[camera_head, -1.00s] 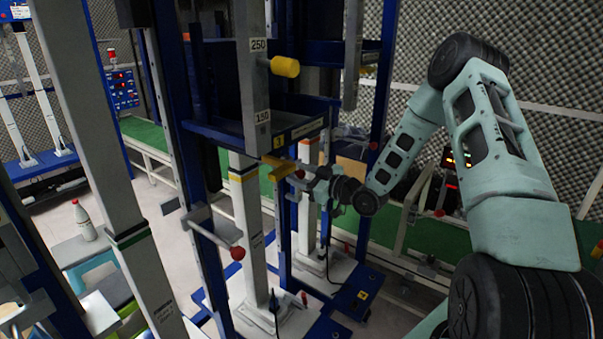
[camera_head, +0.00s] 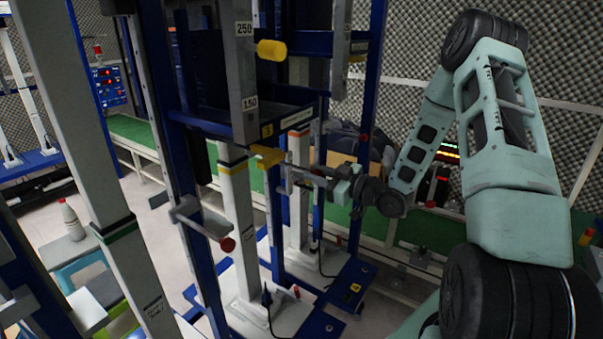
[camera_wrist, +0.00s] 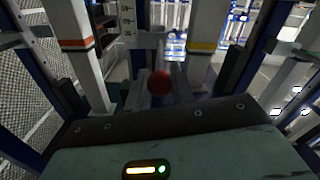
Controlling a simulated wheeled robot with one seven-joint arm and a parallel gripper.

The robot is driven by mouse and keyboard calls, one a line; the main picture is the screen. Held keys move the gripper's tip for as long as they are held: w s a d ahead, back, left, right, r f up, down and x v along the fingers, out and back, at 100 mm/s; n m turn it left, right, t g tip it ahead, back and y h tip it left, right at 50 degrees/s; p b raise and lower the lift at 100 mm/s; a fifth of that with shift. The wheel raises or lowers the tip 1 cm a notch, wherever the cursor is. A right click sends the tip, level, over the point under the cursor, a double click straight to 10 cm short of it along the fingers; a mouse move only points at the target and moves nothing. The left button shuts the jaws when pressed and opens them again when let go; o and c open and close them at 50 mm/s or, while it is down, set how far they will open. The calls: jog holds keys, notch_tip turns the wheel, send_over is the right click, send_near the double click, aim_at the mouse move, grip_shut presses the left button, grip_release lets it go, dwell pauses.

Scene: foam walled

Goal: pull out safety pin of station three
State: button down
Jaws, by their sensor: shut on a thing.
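Station three (camera_head: 267,130) is the blue frame with a number label under its grey 250/150 column (camera_head: 243,70). A yellow handle (camera_head: 268,156) sticks out below the label. My gripper (camera_head: 318,174) is to the right of this handle, roughly level with it, with its fingers pointing left. It is shut on the safety pin, whose red ball (camera_wrist: 160,83) shows between the fingers in the wrist view. The pin is too small and hidden in the head view to tell whether its far end is still in the frame.
A white post with a yellow band (camera_head: 235,170) and one with an orange band (camera_head: 299,155) stand close to my gripper. A grey lever with a red knob (camera_head: 228,244) juts out at lower left. A green conveyor (camera_head: 425,235) runs behind.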

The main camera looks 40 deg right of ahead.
jog(key=shift+s+d, duration=0.15)
jog(key=shift+s, duration=0.15)
jog(key=c, duration=1.2)
grip_release()
jog(key=shift+s, duration=0.1)
jog(key=b+v, duration=0.3)
jog(key=v, duration=1.4)
jog(key=shift+s+d+b, duration=0.1)
jog(key=shift+s+b, duration=0.1)
jog(key=shift+b, duration=0.1)
